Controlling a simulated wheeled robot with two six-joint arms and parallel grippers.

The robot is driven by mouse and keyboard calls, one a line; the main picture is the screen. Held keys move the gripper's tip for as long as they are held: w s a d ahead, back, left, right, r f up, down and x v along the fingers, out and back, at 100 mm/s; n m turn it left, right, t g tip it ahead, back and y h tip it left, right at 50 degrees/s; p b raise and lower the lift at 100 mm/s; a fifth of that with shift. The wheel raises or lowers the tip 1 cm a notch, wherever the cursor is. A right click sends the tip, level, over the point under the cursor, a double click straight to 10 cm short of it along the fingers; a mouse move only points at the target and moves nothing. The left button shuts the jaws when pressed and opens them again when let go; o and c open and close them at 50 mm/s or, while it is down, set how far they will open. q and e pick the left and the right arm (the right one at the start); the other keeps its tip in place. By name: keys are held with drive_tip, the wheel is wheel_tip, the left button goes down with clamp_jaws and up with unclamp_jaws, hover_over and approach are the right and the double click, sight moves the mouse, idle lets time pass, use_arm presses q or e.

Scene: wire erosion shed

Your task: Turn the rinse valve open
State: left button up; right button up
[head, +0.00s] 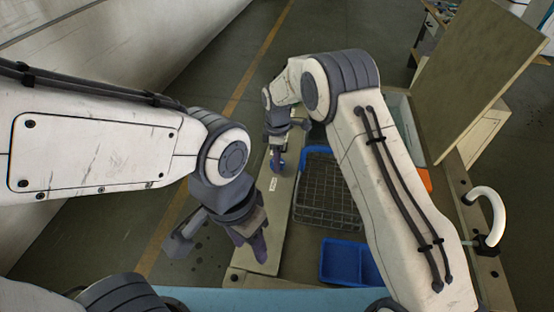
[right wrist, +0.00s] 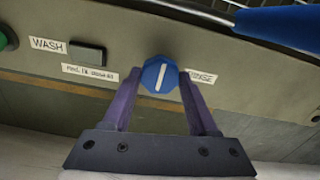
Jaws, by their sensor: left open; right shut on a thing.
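The rinse valve is a blue faceted knob (right wrist: 160,75) with a white line, on a beige panel beside a RINSE label (right wrist: 202,78) in the right wrist view. The line stands nearly upright, its top tilted slightly right. My right gripper (right wrist: 161,88) has its purple fingers on either side of the knob and is shut on it. In the head view my right gripper (head: 277,150) is at the beige panel strip, with a bit of the blue knob (head: 277,164) showing. My left gripper (head: 253,243) is open and empty, lower down, over the panel's near end.
A WASH label (right wrist: 48,45), a dark block (right wrist: 87,54) and a green knob (right wrist: 6,38) are left of the valve. A wire basket (head: 325,188) and a blue bin (head: 343,262) lie right of the panel. A white curved spout (head: 490,209) stands far right. Floor is clear at left.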

idle(0.6)
drive_tip(key=o, duration=1.4)
drive_tip(key=shift+c, duration=0.2)
wheel_tip(320, 180, up, 11)
drive_tip(key=b, duration=0.2)
drive_tip(key=shift+f, duration=0.2)
